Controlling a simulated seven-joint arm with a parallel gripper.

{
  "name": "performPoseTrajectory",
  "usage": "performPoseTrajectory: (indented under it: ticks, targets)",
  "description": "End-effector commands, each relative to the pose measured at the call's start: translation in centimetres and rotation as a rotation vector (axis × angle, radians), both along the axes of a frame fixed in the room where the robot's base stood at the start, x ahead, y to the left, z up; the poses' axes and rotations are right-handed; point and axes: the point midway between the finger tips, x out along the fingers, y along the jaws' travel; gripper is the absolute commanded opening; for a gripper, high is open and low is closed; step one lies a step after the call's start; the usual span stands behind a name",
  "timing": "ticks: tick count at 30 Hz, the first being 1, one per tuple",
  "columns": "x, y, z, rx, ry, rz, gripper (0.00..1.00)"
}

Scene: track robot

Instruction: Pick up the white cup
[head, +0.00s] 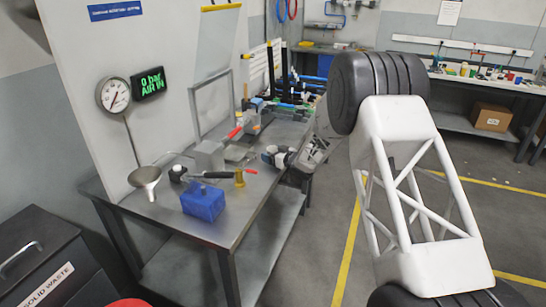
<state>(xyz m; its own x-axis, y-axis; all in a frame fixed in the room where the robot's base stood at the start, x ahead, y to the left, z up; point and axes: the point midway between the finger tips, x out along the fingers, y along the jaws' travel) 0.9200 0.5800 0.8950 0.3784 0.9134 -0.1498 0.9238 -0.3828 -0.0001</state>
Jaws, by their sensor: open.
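A blue box (203,203) and a black-handled tool with a brass-coloured end (239,179) lie between cup and gripper. A grey block (209,156) stands behind them. A panel with a gauge (114,95) rises behind the cup. A solid waste bin (45,262) is at lower left.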

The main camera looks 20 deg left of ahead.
Motion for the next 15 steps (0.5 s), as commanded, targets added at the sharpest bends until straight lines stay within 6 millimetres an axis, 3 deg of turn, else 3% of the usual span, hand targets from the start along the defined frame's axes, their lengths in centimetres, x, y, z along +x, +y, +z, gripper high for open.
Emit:
performPoseTrajectory:
  ticks: [7,15]
  targets:
    - [0.00,-0.01,0.02,0.000,0.000,0.000,0.84]
    - [0.00,-0.01,0.02,0.000,0.000,0.000,0.44]
